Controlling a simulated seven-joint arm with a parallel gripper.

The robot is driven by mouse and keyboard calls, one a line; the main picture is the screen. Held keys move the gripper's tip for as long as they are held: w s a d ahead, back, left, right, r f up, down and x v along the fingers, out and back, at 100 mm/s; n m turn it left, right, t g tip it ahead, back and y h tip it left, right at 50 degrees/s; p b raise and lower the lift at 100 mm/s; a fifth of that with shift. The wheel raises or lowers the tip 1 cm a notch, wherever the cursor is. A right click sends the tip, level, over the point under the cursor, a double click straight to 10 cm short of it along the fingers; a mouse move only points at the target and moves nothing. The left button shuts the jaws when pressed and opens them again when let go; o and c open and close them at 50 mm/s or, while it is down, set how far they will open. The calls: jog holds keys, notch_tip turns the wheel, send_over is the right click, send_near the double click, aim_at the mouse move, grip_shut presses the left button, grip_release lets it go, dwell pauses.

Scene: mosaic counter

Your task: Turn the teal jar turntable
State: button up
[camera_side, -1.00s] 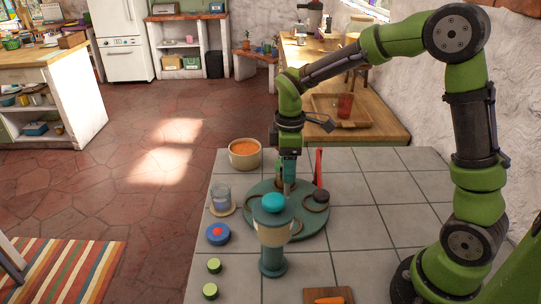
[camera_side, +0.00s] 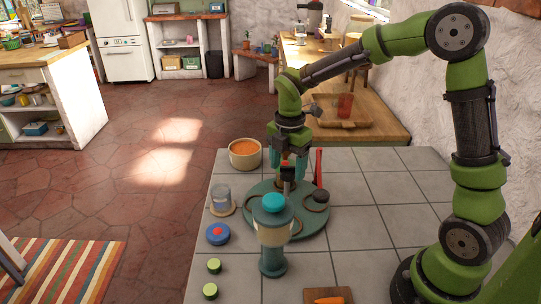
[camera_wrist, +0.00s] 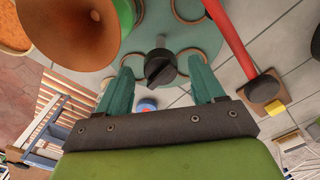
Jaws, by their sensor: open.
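The teal turntable (camera_side: 260,193) lies flat on the tiled counter, with brown rings on its top; part of it also shows in the wrist view (camera_wrist: 200,38). A grey peg with a dark knob (camera_wrist: 160,68) stands up from it; the knob also shows in the side view (camera_side: 288,175). My gripper (camera_side: 288,160) is open above the turntable. Its two teal fingers lie on either side of the knob in the wrist view; I cannot tell whether they touch it. A dark round item (camera_side: 320,195) sits at the turntable's right. A brown cone-shaped thing (camera_wrist: 78,28) is close to the left finger.
A glass (camera_side: 221,197) and blue disc (camera_side: 218,234) are left. The counter's right is mostly clear.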

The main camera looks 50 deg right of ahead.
jog(key=n, duration=0.7)
notch_tip(320, 180, up, 17)
jog(key=s+a+f+m+t+y, duration=0.1)
jog(key=s+f+m+t, duration=0.1)
jog(key=s+m, duration=0.6)
jog(key=s+a+f+m+t+y, duration=0.1)
jog(key=s+m+t, duration=0.4)
jog(key=m, duration=1.7)
jog(key=s+a+f, duration=0.1)
jog(key=s, duration=0.2)
jog(key=shift+s+f, duration=0.2)
jog(key=shift+f, duration=0.15)
